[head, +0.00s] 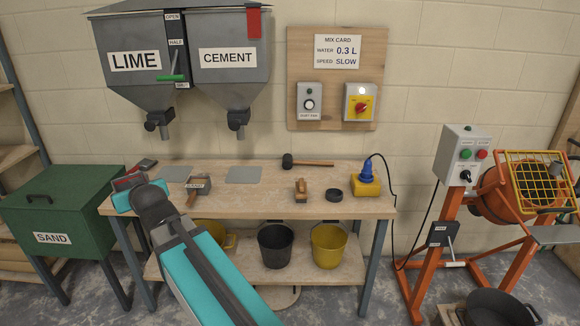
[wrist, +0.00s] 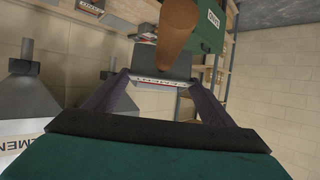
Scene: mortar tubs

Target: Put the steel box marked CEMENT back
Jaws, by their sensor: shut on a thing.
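My gripper (head: 128,186) is at the left end of the bench, low over its edge. In the wrist view its two fingers (wrist: 162,98) are closed on a dark steel box (wrist: 160,66) with a round wooden handle (wrist: 178,22). Another steel box marked SAND (head: 197,186), with a wooden handle, stands on the bench. A bare grey mat (head: 243,175) lies right of it; another mat (head: 174,174) lies behind left.
LIME (head: 135,80) and CEMENT (head: 229,75) hoppers hang above the bench (head: 260,205). A mallet (head: 305,162), a brush (head: 301,190), a black ring (head: 333,195) and a yellow socket box (head: 366,186) stand right. The green SAND bin (head: 60,205) stands left, the mixer (head: 500,190) far right.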

